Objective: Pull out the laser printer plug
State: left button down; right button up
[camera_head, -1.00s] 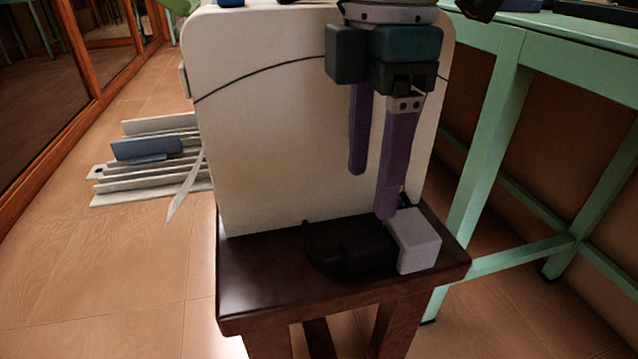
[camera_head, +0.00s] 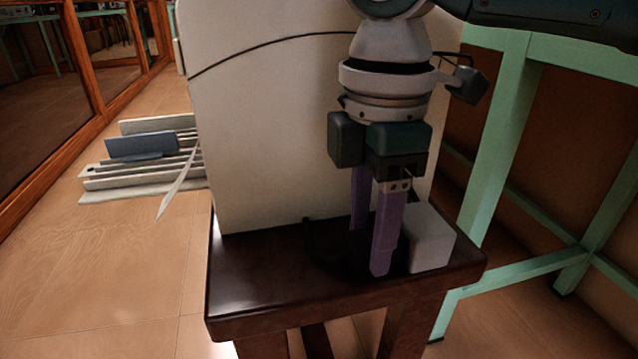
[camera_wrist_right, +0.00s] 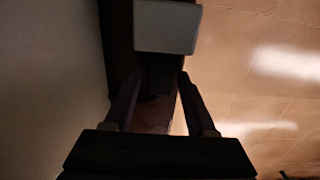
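The black plug (camera_wrist_right: 161,76) lies on the dark wooden stool against a white socket block (camera_head: 431,238). The block also shows at the top of the right wrist view (camera_wrist_right: 167,28). In the head view the plug is dark and mostly hidden behind my fingers; a black cord loop (camera_head: 309,236) shows to their left. My right gripper (camera_head: 369,254) points down with its purple fingers at plug height. In the right wrist view its fingers (camera_wrist_right: 157,84) are apart, one on each side of the plug; contact cannot be told. My left gripper is out of view.
The dark stool (camera_head: 250,285) carries the plug and block. A large pale panel (camera_head: 262,130) stands close behind my right gripper. A green table frame (camera_head: 497,140) is on the right. Grey and blue slats (camera_head: 140,160) lie on the floor at left.

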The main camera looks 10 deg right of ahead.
grip_shut()
dwell(1.1)
